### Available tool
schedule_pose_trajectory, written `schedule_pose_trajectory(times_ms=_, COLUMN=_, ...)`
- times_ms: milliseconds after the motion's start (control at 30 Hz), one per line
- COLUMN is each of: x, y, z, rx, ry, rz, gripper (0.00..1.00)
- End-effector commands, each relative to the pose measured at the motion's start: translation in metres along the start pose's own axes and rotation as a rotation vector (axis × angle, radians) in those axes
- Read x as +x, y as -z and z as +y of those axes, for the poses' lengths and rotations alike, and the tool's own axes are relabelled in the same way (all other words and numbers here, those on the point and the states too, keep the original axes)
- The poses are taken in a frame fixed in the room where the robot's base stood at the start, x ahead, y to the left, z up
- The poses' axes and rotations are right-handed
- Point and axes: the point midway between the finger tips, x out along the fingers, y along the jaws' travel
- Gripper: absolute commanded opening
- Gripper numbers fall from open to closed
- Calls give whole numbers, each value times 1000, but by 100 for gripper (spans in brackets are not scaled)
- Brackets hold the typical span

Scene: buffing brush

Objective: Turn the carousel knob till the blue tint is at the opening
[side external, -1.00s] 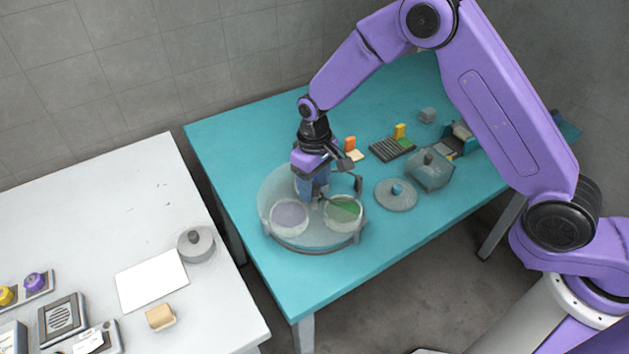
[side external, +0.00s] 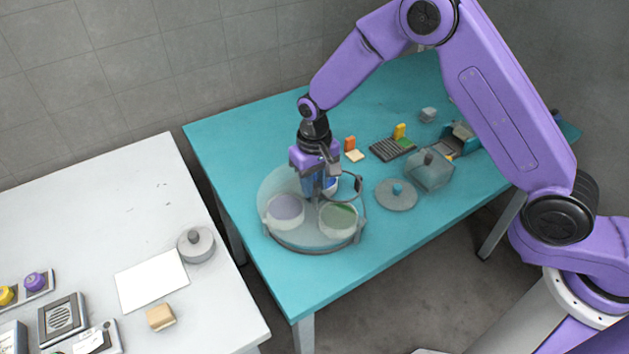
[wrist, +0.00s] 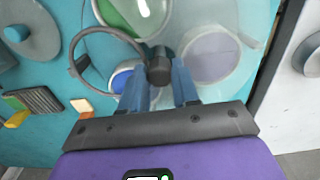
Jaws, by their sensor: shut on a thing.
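The carousel is a round turntable under a clear cover (side external: 276,190) on the teal table. A dark knob (wrist: 160,68) stands at its middle. My gripper (wrist: 160,88) is shut on the knob, with one finger on each side, pointing down from above. A dark ring marks the opening (wrist: 71,70), on the right in the side view. The blue tint (wrist: 121,79) overlaps the ring's lower right part in the wrist view, off its centre. In the side view the blue tint (side external: 331,184) is partly hidden by my gripper. The green tint (side external: 338,219) and the greyish-purple tint (side external: 285,209) lie in front.
Right of the carousel are a grey disc lid with a blue knob (side external: 397,190), a clear box (side external: 430,170), and a dark slotted rack (side external: 392,148). Orange and yellow blocks stand behind. A separate white table (side external: 100,220) is on the left.

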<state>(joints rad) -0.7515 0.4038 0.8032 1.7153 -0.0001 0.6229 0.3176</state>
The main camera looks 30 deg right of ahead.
Motion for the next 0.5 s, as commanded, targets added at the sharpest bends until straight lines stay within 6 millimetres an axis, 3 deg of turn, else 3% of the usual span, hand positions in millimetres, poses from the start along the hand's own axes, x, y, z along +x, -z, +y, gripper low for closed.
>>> schedule_pose_trajectory(times_ms=500, x=-1, y=0, z=0, rx=481, ry=0, rz=0, gripper=0)
